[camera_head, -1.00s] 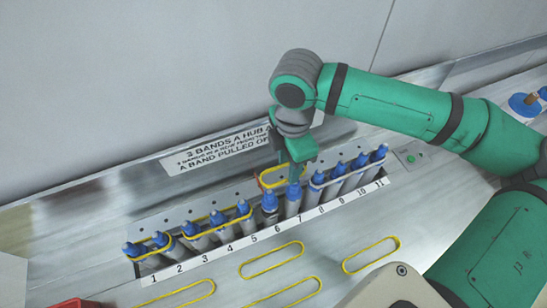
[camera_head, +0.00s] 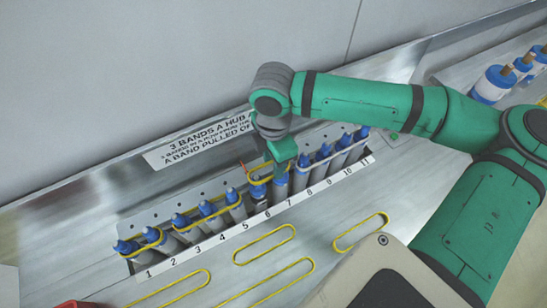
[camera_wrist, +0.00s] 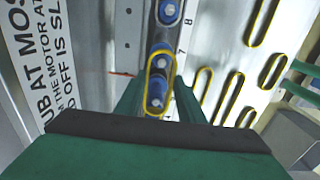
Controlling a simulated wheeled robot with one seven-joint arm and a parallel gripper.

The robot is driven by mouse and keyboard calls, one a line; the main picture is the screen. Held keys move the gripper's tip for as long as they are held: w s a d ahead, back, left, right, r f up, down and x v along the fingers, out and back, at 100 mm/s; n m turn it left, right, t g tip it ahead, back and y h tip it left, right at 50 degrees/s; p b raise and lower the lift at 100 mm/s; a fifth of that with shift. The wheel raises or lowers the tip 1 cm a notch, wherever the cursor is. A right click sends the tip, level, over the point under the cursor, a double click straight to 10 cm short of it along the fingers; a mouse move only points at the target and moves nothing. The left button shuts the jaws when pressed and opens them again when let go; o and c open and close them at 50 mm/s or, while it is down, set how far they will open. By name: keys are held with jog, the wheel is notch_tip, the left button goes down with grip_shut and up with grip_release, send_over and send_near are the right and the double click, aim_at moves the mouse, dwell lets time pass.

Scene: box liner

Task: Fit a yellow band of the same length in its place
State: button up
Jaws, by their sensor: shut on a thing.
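A row of grey hubs with blue tops stands in a numbered rack (camera_head: 215,240). My gripper (camera_head: 281,160) is over hubs 6 and 7, shut on a yellow band (camera_head: 259,180). The band also shows in the wrist view (camera_wrist: 148,70), where it appears looped around two blue tops between my fingers (camera_wrist: 160,103). I cannot tell how low it sits on them. A pale band (camera_head: 330,156) runs along hubs 8 to 11.
Several loose yellow bands lie on the bench in front, such as one near the middle (camera_head: 265,243) and one at right (camera_head: 360,232). A lettered sign (camera_head: 205,138) is behind the rack. Blue-and-white rolls (camera_head: 492,84) stand at far right.

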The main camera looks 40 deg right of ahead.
jog(key=shift+f, duration=1.8)
jog(key=o, duration=1.1)
notch_tip(320, 180, up, 11)
jog(key=shift+f, duration=0.15)
jog(key=shift+a, duration=0.1)
